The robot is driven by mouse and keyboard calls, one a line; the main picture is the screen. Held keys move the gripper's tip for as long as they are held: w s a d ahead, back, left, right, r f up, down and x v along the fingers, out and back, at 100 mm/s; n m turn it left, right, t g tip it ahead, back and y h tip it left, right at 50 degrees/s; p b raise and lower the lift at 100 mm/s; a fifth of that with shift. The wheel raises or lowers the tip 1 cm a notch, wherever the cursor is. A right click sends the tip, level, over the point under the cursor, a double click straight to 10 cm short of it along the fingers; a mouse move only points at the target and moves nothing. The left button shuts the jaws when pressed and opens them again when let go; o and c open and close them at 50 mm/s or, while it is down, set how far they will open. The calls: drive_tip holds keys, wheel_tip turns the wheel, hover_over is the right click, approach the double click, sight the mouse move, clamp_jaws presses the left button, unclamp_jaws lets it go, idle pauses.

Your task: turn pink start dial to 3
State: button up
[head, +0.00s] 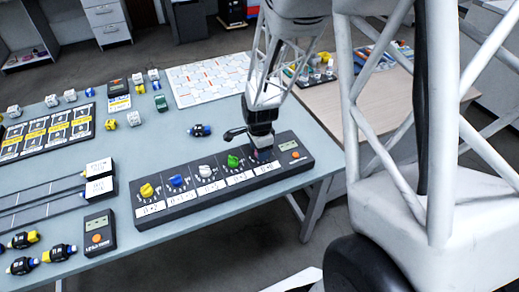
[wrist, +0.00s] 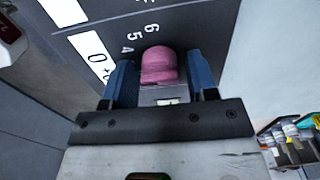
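The pink start dial (wrist: 159,64) is a rounded knob on a dark panel, with a printed scale beside it; the numbers 4, 5 and 6 can be read. In the wrist view my gripper (wrist: 160,85) has its two blue fingers apart, one on each side of the dial. I cannot tell whether the fingers touch it. In the head view my gripper (head: 262,152) is over the right part of the long black dial panel (head: 150,222) and largely hides the pink dial. The number 3 and the dial's pointer cannot be made out.
Yellow (head: 147,190), blue (head: 177,181), white (head: 205,172) and green (head: 233,161) dials stand left of my gripper on the same panel. A small sensor (head: 200,130) lies behind the panel. A handheld box (head: 98,234) lies left of it. The table's front edge is close.

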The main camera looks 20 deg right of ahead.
drive_tip(key=shift+o, duration=0.6)
drive_tip(key=shift+r, duration=0.1)
drive_tip(key=shift+r, duration=3.8)
drive_tip(key=shift+s+a+r, duration=0.1)
drive_tip(key=shift+r, duration=0.15)
drive_tip(key=s+a+r+n+t, duration=0.1)
drive_tip(key=s+a+r+n, duration=0.3)
drive_tip(key=s+r+n, duration=0.5)
drive_tip(key=s+a+r+n+t, duration=0.1)
drive_tip(key=s+a+r+n, duration=0.3)
drive_tip(key=s+r+n, duration=0.4)
drive_tip(key=shift+s+a+r+n+t, duration=0.2)
drive_tip(key=shift+s+r+n+t, duration=0.15)
drive_tip(key=shift+s+r, duration=1.8)
